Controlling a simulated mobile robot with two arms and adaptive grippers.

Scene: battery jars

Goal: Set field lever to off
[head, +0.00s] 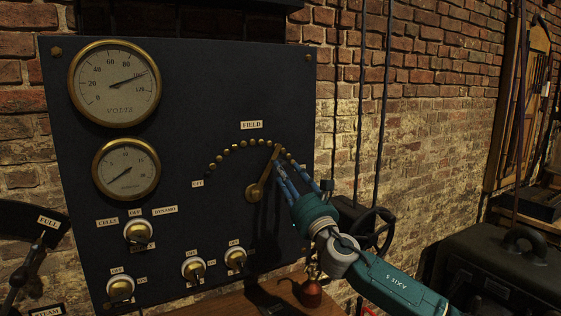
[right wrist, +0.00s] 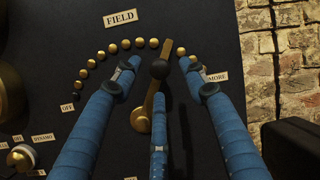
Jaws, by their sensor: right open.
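The field lever (right wrist: 150,98) is a brass arm with a dark round knob, on a dark panel below the FIELD label (right wrist: 121,18). In the head view the lever (head: 264,180) tilts up and right from its pivot. Its tip is among the right-hand brass studs of an arc. The OFF label (right wrist: 67,107) is at the arc's left end, the MORE label (right wrist: 215,77) at its right. My right gripper (right wrist: 158,85) is open, its blue fingers spread on both sides of the knob and one below. Contact with the lever cannot be told. My left gripper is not in view.
A steam lever (head: 37,245) stands at far left. A red-brown object (head: 311,292) is below my wrist. A dark case (head: 505,262) is at right.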

